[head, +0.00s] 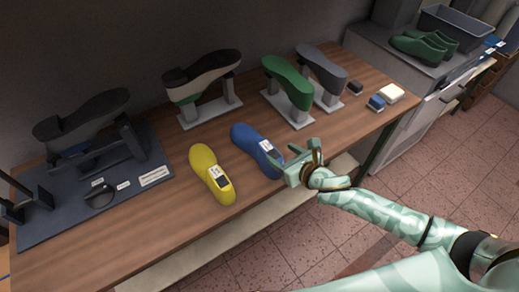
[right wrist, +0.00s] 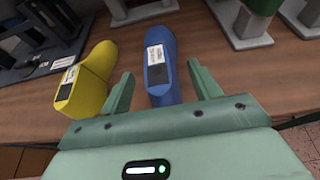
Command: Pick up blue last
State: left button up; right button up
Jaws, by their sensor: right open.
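The blue last (head: 254,147) lies on the wooden table, near its front edge, in the head view. In the right wrist view the blue last (right wrist: 161,60) lies between the two fingers, with a white label on its top. My right gripper (head: 290,165) is at the near end of the blue last. In the right wrist view my right gripper (right wrist: 160,88) is open, one finger on each side of the last, with visible gaps. My left gripper is not clearly in view.
A yellow last (head: 209,172) lies left of the blue one, close to the left finger in the wrist view. Shoe forms on stands, including a green one (head: 287,82), are behind. A dark tray (head: 60,225) is at left. Small blocks (head: 390,93) lie at right on the table (head: 160,215).

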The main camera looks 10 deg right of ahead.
aim_at(269, 149)
jog(key=shift+x, duration=0.8)
jog(key=x, duration=0.2)
jog(key=b+x, duration=0.1)
jog(key=x, duration=0.2)
jog(key=shift+s+a+f, duration=0.2)
jog(key=shift+a+f, duration=0.05)
jog(key=shift+a, duration=0.05)
jog(key=shift+s+r, duration=0.1)
grip_shut()
